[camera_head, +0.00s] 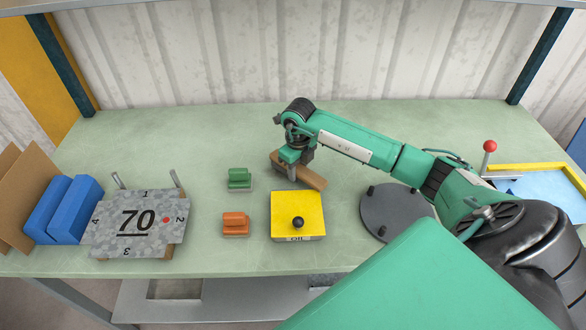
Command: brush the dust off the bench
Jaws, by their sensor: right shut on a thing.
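The bench (180,130) has a pale green top with faint scuffs; I cannot make out dust on it. My right gripper (293,163) points down over the middle of the bench. It is shut on a brown wooden block-like thing, probably the brush (308,177), which lies at a slant close to the bench top. The gripper hides part of it, and bristles cannot be made out. My left gripper is not in view.
A yellow box (297,213) with a black knob stands just in front of the brush. Green (239,178) and orange (235,222) blocks sit left of it. A grey plate marked 70 (130,240) and blue blocks (75,205) stand at left. A dark disc (385,215) lies right.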

